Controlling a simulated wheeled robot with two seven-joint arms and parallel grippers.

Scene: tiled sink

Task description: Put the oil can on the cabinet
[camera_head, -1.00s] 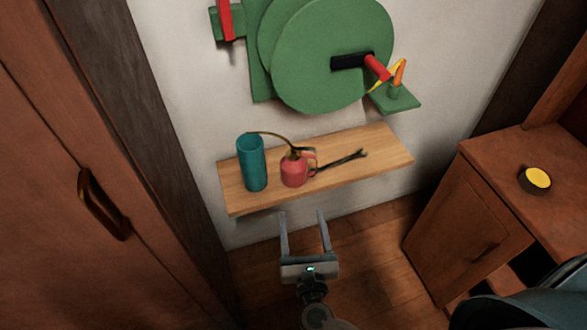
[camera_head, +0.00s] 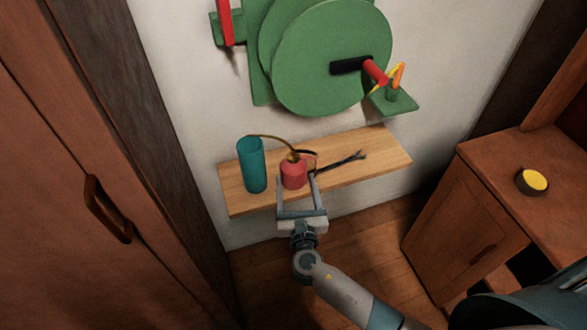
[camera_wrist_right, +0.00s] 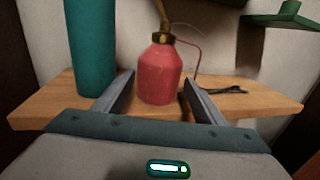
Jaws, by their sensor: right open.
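The red oil can (camera_head: 294,174), with a thin brass spout curving to the left, stands upright on the wooden wall shelf (camera_head: 385,157). It also shows in the right wrist view (camera_wrist_right: 159,75), standing ahead of and between the open fingers. My right gripper (camera_head: 297,182) is open at the shelf's front edge, its fingertips close to either side of the can. In the right wrist view the fingers (camera_wrist_right: 158,92) hold nothing. The wooden cabinet (camera_head: 505,155) stands at the right. My left gripper is not in view.
A teal cylinder (camera_head: 252,165) stands just left of the oil can, under its spout. A dark tool (camera_head: 341,162) lies to its right. A green wheel device (camera_head: 330,65) hangs above the shelf. A round yellow-topped item (camera_head: 533,181) sits on the cabinet; bare top surrounds it.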

